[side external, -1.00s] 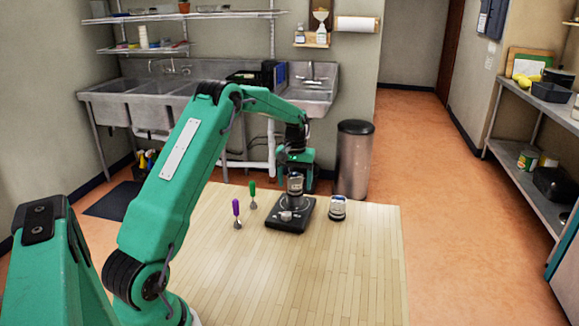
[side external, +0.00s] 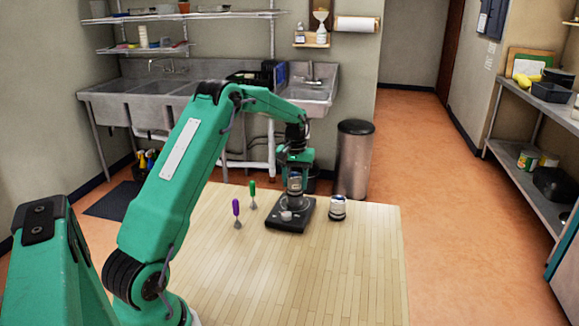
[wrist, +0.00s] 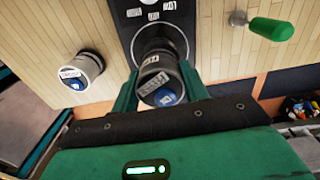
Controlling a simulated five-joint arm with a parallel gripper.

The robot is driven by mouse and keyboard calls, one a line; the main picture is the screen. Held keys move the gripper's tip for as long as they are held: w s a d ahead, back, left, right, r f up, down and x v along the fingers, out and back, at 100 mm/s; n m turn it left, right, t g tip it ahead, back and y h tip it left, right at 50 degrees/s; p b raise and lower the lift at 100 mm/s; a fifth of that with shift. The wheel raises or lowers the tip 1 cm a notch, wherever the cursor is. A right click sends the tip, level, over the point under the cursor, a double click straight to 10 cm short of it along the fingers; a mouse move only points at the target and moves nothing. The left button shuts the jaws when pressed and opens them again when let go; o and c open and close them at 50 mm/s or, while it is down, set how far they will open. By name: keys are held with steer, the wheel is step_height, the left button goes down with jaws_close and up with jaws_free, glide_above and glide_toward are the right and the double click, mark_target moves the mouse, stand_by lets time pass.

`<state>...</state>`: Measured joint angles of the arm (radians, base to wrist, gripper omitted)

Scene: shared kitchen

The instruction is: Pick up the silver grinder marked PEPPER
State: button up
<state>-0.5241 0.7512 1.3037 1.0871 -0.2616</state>
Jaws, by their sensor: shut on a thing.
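A silver grinder with a dark band and a label (side external: 295,184) is upright between my fingers, over the black device, in the side view. In the wrist view this grinder (wrist: 152,80) is seen from above, with a blue mark on its top. Its label is too small to read surely. My gripper (side external: 297,178) is shut on it; its green fingers (wrist: 157,88) lie on both sides. A second, similar grinder (side external: 337,208) stands on the table to the right, apart from my gripper; it also shows in the wrist view (wrist: 82,70).
The black device (side external: 279,224) with small labels lies under the held grinder. The table's (side external: 330,270) front is clear. A metal bin (side external: 355,160) stands behind the table.

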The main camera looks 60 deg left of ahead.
mark_target(297, 177)
steer(key=shift+r, duration=0.2)
steer(key=shift+r, duration=0.6)
steer(key=r, duration=0.1)
steer(key=d+r, duration=0.1)
steer(key=r, duration=0.1)
steer(key=shift+r, duration=0.1)
steer(key=d+r, duration=0.6)
steer(key=d, duration=0.4)
steer(key=shift+d+r, duration=0.15)
steer(key=shift+d, duration=0.2)
steer(key=shift+s+d, duration=0.1)
